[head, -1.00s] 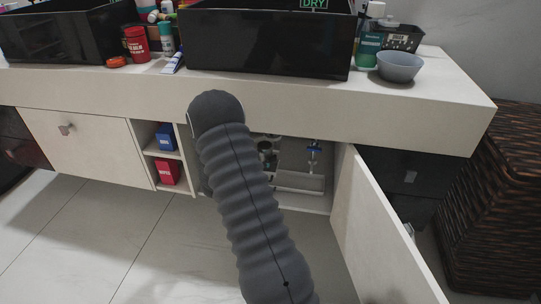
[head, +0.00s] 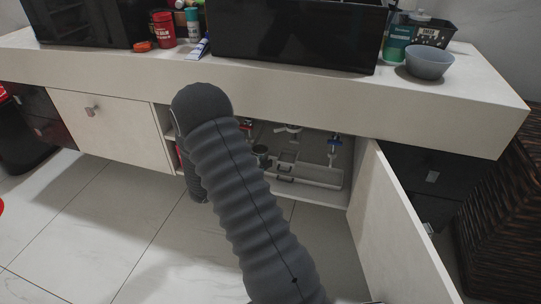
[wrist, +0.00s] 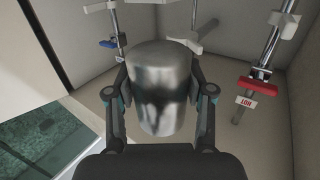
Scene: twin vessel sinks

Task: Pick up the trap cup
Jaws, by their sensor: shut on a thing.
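The trap cup (wrist: 157,95) is a shiny grey metal cylinder in the middle of the wrist view. My gripper (wrist: 158,80) has one finger on each side of it and is shut on it. The cup is inside or at the opening of the under-sink cabinet (head: 335,205). I cannot tell whether its far end touches anything. In the head view my arm covers most of the gripper, and I cannot make out the cup for certain.
The cabinet door (head: 395,220) stands open on the right. A blue-handled valve (head: 333,140) and a low tray (head: 315,176) are inside. A red valve (wrist: 257,86) with a HOT tag stands right of the cup in the wrist view. The counter (head: 290,100) overhangs; floor in front is clear.

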